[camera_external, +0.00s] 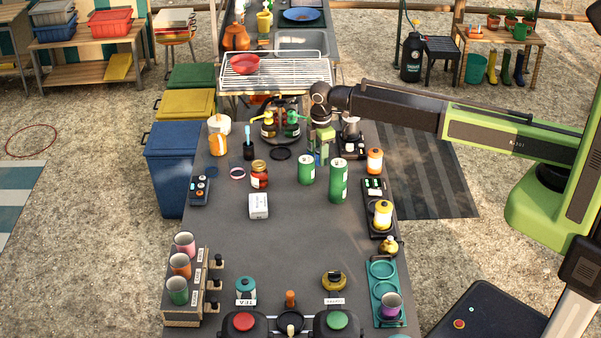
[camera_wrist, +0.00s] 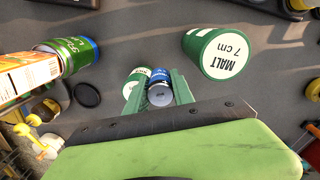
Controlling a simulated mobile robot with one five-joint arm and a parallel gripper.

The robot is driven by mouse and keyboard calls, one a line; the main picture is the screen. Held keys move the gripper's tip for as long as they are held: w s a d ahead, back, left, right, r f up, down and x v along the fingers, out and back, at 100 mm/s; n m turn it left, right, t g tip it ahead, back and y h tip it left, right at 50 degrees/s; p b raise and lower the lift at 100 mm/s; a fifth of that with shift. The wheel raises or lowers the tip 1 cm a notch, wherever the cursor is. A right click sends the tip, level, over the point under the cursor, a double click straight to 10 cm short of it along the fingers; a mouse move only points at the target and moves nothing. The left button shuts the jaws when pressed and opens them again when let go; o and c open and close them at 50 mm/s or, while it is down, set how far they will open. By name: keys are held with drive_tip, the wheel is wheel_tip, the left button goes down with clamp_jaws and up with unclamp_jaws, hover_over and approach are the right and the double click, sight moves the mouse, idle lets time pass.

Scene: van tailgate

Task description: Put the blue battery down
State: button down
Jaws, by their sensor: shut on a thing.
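The blue battery (camera_wrist: 160,92) is between the two green fingers of my gripper (camera_wrist: 158,90) in the wrist view, with its pale round end toward the camera. My gripper is shut on it. A small green and white cylinder (camera_wrist: 135,80) shows right next to the battery, partly behind the left finger. In the external view my gripper (camera_external: 318,148) points down over the far middle of the grey table (camera_external: 310,240). The battery is too small there to make out surely, and I cannot tell whether it touches the table.
A green MALT can (camera_wrist: 215,50) stands near my gripper at the upper right of the wrist view. In the external view two green cans (camera_external: 338,182) stand just nearer.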

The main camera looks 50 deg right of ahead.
drive_tip(key=n, duration=0.2)
approach(349, 173)
wheel_tip(349, 173, down, 6)
drive_tip(key=b, duration=1)
drive_tip(key=shift+w+f, duration=0.15)
drive_tip(key=shift+f, duration=0.1)
drive_tip(key=shift+r, duration=0.25)
drive_tip(key=shift+f, duration=0.25)
drive_tip(key=c, duration=1.1)
unclamp_jaws()
drive_tip(key=shift+r, duration=0.1)
